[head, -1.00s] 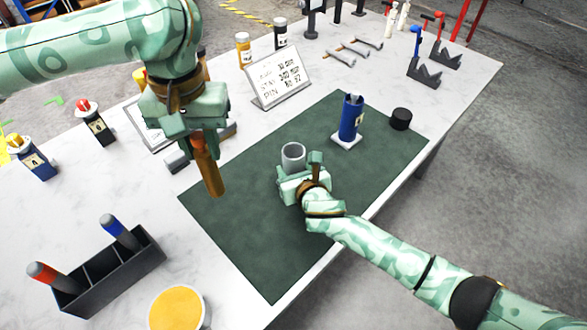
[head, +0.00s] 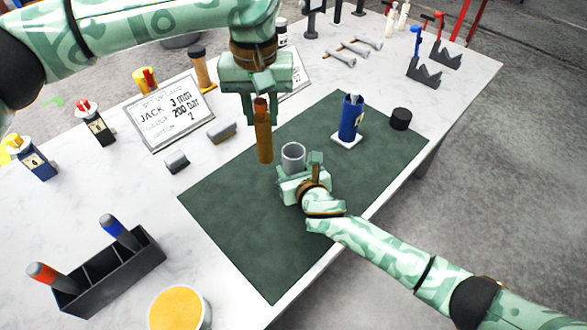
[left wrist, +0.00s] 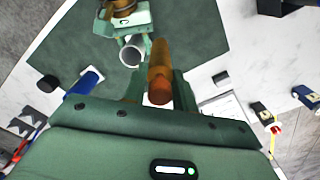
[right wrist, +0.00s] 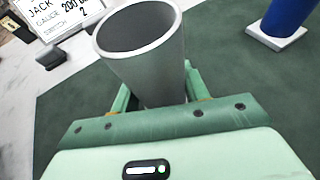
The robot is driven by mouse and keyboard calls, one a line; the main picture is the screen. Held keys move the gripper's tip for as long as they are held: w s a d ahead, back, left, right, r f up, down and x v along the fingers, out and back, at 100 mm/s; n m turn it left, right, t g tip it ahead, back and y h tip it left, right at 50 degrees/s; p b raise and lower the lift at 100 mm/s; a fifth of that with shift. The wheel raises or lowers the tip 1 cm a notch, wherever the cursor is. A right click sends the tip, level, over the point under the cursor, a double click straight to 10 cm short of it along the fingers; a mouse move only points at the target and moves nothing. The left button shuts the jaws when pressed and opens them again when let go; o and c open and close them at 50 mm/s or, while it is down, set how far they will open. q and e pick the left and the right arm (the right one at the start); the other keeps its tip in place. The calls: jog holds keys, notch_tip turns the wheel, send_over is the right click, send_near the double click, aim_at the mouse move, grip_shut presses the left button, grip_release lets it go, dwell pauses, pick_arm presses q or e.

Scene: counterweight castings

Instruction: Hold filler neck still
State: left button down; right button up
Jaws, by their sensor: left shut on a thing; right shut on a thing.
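The filler neck appears to be the grey open-topped tube (head: 293,157), standing upright over the green mat (head: 245,225). My right gripper (head: 298,172) is shut around its lower part; the right wrist view shows the tube (right wrist: 145,55) between the fingers, its mouth open. My left gripper (head: 260,103) is shut on a brown rod (head: 264,140), which points down just left of the tube and is apart from it in the head view. The left wrist view shows the rod (left wrist: 160,68) beside the tube (left wrist: 131,54). The tube's bottom is hidden.
A blue bottle (head: 350,118) on a white base and a black puck (head: 400,119) are at the right. A text sign (head: 169,113) and grey blocks (head: 177,162) lie left of the mat. A black tray (head: 110,273) and yellow-filled tub (head: 178,308) are at the front.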

pick_arm(q)
jog(key=w+d, duration=0.5)
jog(key=shift+d, duration=0.35)
jog(key=shift+s, duration=0.1)
dwell(0.3)
jog(key=shift+f, duration=0.1)
dwell(0.4)
notch_tip(320, 180, down, 12)
jog(key=c, duration=1)
grip_release()
jog(key=shift+f, duration=0.15)
jog(key=shift+c, duration=0.2)
dwell(0.5)
notch_tip(320, 180, up, 12)
dwell(0.4)
dwell(0.4)
